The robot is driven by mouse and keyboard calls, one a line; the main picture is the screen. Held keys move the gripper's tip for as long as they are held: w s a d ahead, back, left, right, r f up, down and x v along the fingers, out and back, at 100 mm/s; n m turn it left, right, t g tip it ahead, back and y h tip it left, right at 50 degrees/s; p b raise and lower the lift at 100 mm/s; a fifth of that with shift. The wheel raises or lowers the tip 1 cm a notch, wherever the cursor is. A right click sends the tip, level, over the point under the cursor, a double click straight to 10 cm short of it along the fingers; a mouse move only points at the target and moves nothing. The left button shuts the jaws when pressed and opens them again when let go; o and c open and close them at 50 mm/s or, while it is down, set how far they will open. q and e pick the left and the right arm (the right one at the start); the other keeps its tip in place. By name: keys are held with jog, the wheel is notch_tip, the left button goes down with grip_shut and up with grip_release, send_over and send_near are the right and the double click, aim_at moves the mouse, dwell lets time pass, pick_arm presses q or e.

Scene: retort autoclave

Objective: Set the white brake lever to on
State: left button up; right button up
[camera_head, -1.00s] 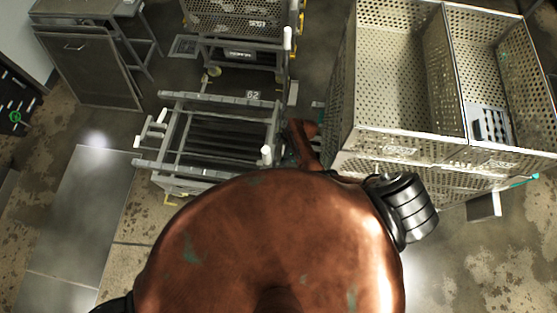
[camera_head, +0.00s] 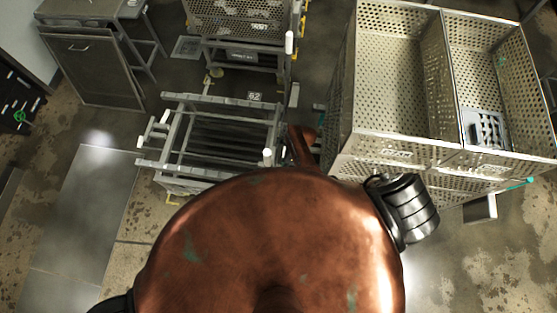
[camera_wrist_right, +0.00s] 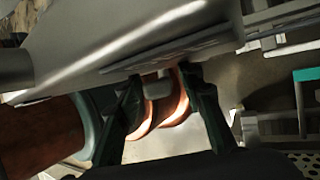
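In the head view a white-tipped lever (camera_head: 268,155) stands at the right near corner of the grey trolley frame (camera_head: 205,99). Another white upright handle (camera_head: 289,42) is on the cart behind. I cannot tell which is the brake lever. My right forearm reaches down beside the frame's right side, with the gripper mostly hidden there. In the right wrist view my right gripper (camera_wrist_right: 160,78) has its two dark fingers apart. A small pale piece (camera_wrist_right: 158,86) shows between the fingertips, under a grey metal bar (camera_wrist_right: 120,45); contact is unclear. My left gripper is out of view.
A large perforated metal basket (camera_head: 400,150) stands close on the right of my right arm. A perforated cart (camera_head: 240,20) is behind the frame. A metal cabinet (camera_head: 90,70) stands at back left. The floor at left is open.

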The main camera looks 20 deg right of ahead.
jog(key=v, duration=1.2)
jog(key=shift+c, duration=0.4)
